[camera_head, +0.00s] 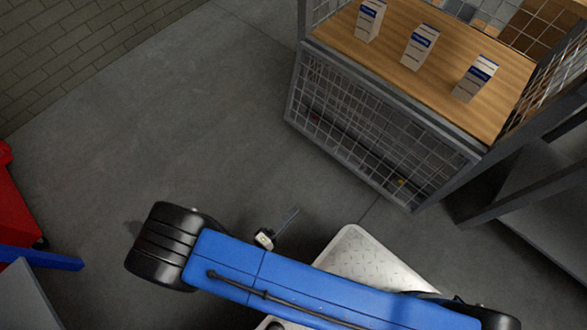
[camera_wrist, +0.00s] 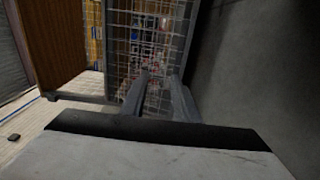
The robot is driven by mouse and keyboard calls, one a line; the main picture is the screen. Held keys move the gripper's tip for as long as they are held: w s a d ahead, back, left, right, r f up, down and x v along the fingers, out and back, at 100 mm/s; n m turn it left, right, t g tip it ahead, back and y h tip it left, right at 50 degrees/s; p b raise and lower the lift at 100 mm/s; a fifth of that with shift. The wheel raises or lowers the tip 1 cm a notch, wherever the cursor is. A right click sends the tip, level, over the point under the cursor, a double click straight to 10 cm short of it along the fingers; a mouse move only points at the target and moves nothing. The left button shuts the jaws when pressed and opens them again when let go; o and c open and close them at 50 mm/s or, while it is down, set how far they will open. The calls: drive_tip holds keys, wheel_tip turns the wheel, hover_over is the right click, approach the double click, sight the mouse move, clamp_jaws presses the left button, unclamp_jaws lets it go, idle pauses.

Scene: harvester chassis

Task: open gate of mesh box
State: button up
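The mesh box (camera_head: 295,85) stands at the upper right in the head view, with a grey frame. Its front mesh panel (camera_head: 350,115) lies below the wooden board (camera_head: 440,75); above the board the front is open. I cannot tell a latch on the panel. In the wrist view, wire mesh in a grey frame (camera_wrist: 190,25) fills the upper middle. My gripper (camera_wrist: 160,78) points toward this mesh, its two grey fingers apart with nothing seen between them. I cannot tell whether they touch the mesh. In the head view my blue arm hides most of my gripper.
White-and-blue cartons (camera_head: 419,47) stand on the board. A grey rack (camera_head: 535,185) is at the right edge. A red object (camera_head: 15,210) is at the left edge, and a brick wall (camera_head: 70,50) is at the upper left. The floor (camera_head: 190,120) left of the box is clear.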

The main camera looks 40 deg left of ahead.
drive_tip(key=s+f, duration=0.5)
drive_tip(key=s, duration=0.2)
drive_tip(key=shift+f, duration=0.2)
idle(0.9)
idle(0.4)
